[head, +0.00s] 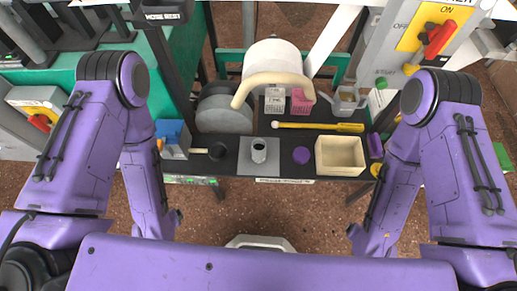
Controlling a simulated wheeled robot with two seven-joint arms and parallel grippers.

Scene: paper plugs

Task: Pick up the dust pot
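No label marks a dust pot, and I cannot tell for sure which thing it is. A small grey metal cup (259,150) stands upright on a grey square plate (245,168) at the front middle of the dark table. A round purple pot or lid (301,155) sits just right of it. My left gripper (174,221) hangs low in front of the table at the left, and my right gripper (357,234) hangs low at the right. Both are apart from the table things. Their fingers are too small and hidden to show whether they are open.
A cream open box (340,155), a yellow-handled tool (318,126), a pink basket (301,102) and a white basket (275,99) share the table. A blue box (173,138) and a dark round-headed tool (217,152) are left. A large white roller (271,57) stands behind. The floor in front is mostly clear.

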